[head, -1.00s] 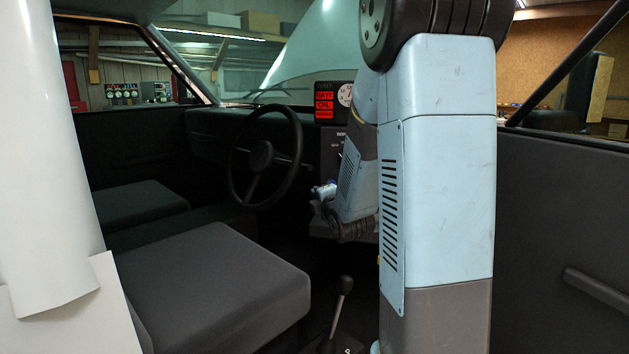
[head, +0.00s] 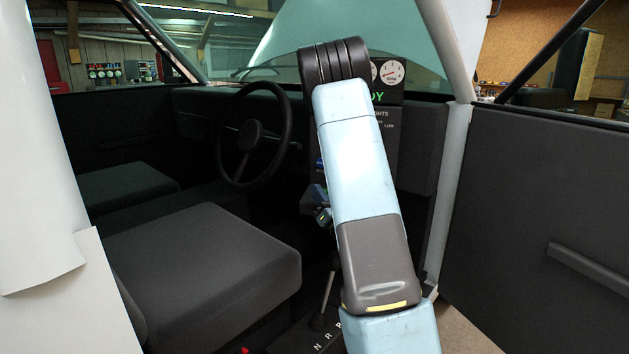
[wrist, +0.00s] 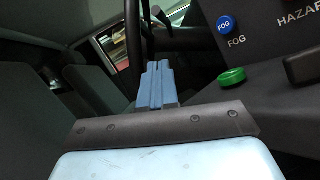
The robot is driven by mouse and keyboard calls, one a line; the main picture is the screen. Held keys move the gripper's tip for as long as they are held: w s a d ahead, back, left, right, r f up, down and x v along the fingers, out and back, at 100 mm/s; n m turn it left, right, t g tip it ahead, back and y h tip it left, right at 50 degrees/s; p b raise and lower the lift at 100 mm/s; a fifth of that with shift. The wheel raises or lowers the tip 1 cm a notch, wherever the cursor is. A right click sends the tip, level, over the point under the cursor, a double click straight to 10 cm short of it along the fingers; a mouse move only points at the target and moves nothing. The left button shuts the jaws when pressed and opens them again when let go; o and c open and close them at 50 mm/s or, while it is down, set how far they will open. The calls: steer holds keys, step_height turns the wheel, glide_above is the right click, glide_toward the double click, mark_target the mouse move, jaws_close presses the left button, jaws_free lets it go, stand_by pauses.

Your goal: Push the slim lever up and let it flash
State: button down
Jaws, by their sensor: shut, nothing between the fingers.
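My gripper (wrist: 158,66) has its blue fingers shut and empty in the wrist view, pointing toward the steering wheel (wrist: 133,30). In the head view, my arm covers much of the dash panel, and only part of the gripper shows beside it, low in front of the panel. A thin dark stalk (head: 295,146) sticks out right of the wheel hub (head: 249,135); it may be the slim lever, but I cannot tell. The gripper appears apart from it. The dash display (head: 377,97) is mostly hidden; green letters ending in "DY" show.
The seat (head: 200,265) is at left, the open door (head: 550,210) at right.

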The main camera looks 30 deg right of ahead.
steer(key=s+d+r+x, duration=0.1)
steer(key=r+x, duration=0.1)
steer(key=x, duration=1)
steer(key=shift+r, duration=0.4)
steer(key=shift+w, duration=0.15)
